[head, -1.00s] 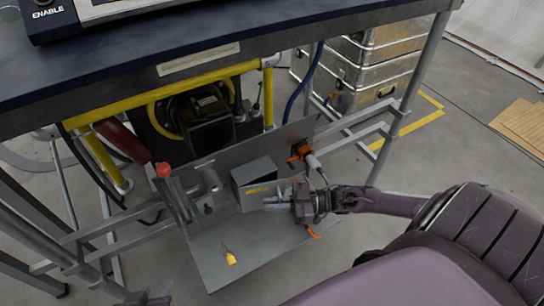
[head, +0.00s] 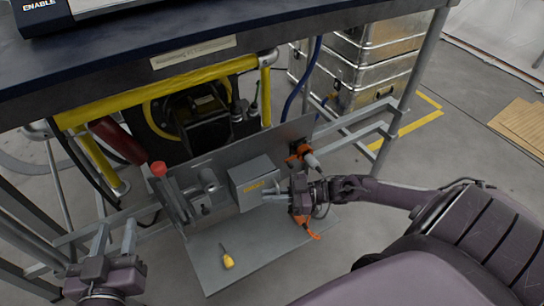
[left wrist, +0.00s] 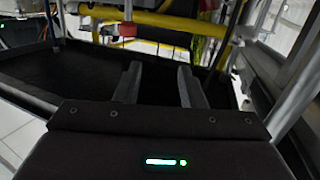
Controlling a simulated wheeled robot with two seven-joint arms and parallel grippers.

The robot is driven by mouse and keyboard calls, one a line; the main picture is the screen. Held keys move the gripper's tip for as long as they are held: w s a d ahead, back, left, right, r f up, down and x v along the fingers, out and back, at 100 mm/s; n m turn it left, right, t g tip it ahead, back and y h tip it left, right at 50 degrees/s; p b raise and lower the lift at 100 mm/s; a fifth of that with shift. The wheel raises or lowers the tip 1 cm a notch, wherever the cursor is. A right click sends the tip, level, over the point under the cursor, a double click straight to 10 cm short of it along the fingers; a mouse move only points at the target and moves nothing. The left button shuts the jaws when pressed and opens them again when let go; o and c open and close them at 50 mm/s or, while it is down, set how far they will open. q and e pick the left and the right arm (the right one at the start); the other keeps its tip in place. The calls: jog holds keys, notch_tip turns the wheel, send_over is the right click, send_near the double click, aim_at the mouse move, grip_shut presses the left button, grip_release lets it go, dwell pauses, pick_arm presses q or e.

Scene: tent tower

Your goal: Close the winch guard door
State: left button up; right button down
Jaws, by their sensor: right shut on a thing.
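The winch guard is a grey box (head: 252,170) with a yellow-lettered front on the low metal shelf under the table. Its winch guard door (head: 256,187) looks flat against the box front, but whether it is fully closed is too small to tell. My right gripper (head: 274,193) is at the right side of the door, shut on its edge; the fingers partly hide the contact. My left gripper (head: 114,240) is open and empty at the lower left, well away from the guard. Its parted fingers show in the left wrist view (left wrist: 160,85).
A red-knobbed lever (head: 159,170) stands left of the guard. A yellow-handled tool (head: 227,258) lies on the shelf (head: 205,265). An orange tool (head: 300,153) is behind my right gripper. The dark table edge (head: 225,58) and yellow rail (head: 160,92) overhang the space.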

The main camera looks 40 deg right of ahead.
jog(key=shift+w+d, duration=0.1)
jog(key=c, duration=1.8)
grip_release()
jog(key=shift+r, duration=0.1)
